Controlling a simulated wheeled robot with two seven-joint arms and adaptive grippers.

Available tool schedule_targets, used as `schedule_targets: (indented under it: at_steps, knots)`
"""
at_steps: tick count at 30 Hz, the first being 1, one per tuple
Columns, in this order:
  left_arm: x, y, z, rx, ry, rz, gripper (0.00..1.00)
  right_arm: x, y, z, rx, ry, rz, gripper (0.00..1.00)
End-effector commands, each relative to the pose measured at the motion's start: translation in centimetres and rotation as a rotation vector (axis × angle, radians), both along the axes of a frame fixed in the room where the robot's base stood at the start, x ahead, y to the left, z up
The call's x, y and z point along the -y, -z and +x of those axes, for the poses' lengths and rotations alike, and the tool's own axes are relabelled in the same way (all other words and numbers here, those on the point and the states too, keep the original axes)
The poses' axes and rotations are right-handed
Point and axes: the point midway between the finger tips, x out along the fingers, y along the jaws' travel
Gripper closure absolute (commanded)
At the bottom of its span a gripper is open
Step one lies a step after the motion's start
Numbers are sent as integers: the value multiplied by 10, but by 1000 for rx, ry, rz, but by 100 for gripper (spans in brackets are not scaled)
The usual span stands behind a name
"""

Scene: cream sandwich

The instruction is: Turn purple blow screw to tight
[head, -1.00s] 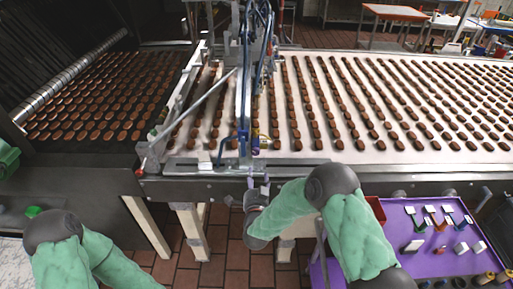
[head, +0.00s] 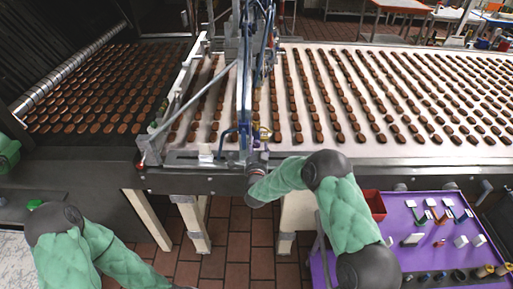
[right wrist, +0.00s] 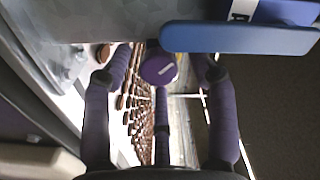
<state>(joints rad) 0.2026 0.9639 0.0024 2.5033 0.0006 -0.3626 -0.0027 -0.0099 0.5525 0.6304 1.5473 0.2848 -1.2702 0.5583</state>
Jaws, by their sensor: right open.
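The purple screw (right wrist: 158,69) has a round purple head with a small pale mark and shows in the upper middle of the right wrist view. My right gripper (right wrist: 163,76) is open, with its purple-wrapped fingers spread around the screw head. I cannot tell whether any finger touches it. In the head view my right gripper (head: 256,163) is at the front edge of the conveyor, below the blue-and-grey machine frame (head: 245,90). The screw is too small to make out clearly there. My left forearm shows at the lower left, but its gripper is out of view.
The white conveyor (head: 350,145) carries rows of brown biscuits. A purple table (head: 415,262) with tools and a red bin (head: 375,204) stand at the right. A blue bar (right wrist: 240,37) lies close above the screw in the right wrist view.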

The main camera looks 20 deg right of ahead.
Motion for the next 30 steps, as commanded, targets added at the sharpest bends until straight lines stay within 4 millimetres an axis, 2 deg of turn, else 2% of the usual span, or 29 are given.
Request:
schedule_targets:
  at_steps: [6,8,12,13,30]
  knots:
    - [0,0,0,0,0,0,60,0,0,0,0,0,0,42]
    - [0,0,0,0,0,0,60,0,0,0,-1,1,0,56]
    - [0,0,0,0,0,0,60,0,0,0,-1,1,0,95]
    - [0,0,0,0,0,0,60,0,0,0,0,1,0,98]
    - [0,2,0,0,0,0,60,2,-1,0,6,4,11,98]
